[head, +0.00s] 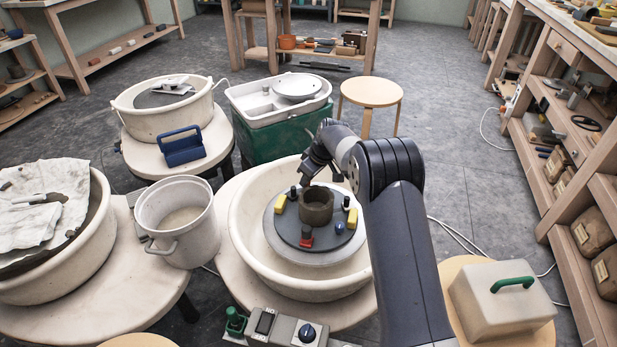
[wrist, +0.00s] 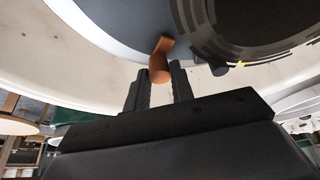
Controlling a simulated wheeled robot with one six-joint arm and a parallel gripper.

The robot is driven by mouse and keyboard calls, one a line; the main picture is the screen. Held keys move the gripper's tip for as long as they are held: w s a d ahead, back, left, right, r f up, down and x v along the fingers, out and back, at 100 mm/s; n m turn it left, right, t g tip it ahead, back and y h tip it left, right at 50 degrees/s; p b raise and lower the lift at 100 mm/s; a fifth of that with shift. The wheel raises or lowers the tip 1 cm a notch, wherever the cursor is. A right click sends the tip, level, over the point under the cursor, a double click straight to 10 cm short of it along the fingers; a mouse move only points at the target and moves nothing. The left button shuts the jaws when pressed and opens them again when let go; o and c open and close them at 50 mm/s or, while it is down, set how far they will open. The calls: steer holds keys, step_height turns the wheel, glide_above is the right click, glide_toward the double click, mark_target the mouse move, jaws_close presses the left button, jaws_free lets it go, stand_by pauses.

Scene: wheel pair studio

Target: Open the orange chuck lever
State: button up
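The orange chuck lever (wrist: 159,68) shows in the wrist view as a rounded knob with a short flat arm, at the rim of the grey wheel head (wrist: 120,22). My gripper (wrist: 160,84) is open, with its two fingers apart and the knob at the gap between their tips. I cannot tell whether either finger touches it. In the head view my gripper (head: 306,178) points down at the back of the wheel head (head: 285,240), and I cannot make out the orange lever there. A brown clay ring (head: 316,207) stands at the centre of the wheel head.
Yellow (head: 280,203), red (head: 306,243), blue (head: 339,228) and black pieces surround the clay ring. The cream splash pan (head: 245,255) encloses the wheel head. A white bucket (head: 178,225) stands left; a green-handled cover (head: 500,303) sits right.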

steer(key=o, duration=0.4)
steer(key=shift+r, duration=0.1)
steer(key=p+v, duration=0.1)
steer(key=v, duration=0.9)
steer(key=shift+r+p, duration=0.3)
steer(key=shift+p, duration=0.1)
steer(key=shift+s, duration=0.1)
steer(key=b+x, duration=0.1)
steer(key=x, duration=0.9)
steer(key=shift+f+b, duration=0.4)
steer(key=shift+d+m, duration=0.2)
steer(key=shift+m, duration=0.1)
steer(key=shift+a, duration=0.1)
